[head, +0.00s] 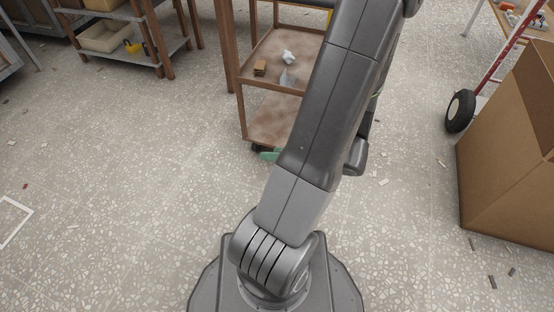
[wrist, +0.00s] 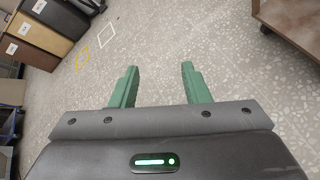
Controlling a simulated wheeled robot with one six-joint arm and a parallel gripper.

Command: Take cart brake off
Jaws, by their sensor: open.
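The cart (head: 241,108) is brown and shelved, standing at the top middle of the head view, partly hidden behind my arm. A dark caster (head: 257,148) shows under its near left corner; I cannot make out a brake lever on it. In the wrist view, the cart's lower part (wrist: 292,22) is at the top right, with a dark caster (wrist: 264,27) at its edge. My gripper (wrist: 159,69) has two green fingers spread apart with nothing between them. It points over bare floor, left of the cart. In the head view, it is mostly hidden behind my arm.
A cardboard box (head: 507,150) stands at the right, next to a red hand truck (head: 490,75). A shelf with a tray (head: 104,36) is at the top left. Labelled boxes (wrist: 40,38) show in the wrist view. The left floor is mostly clear.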

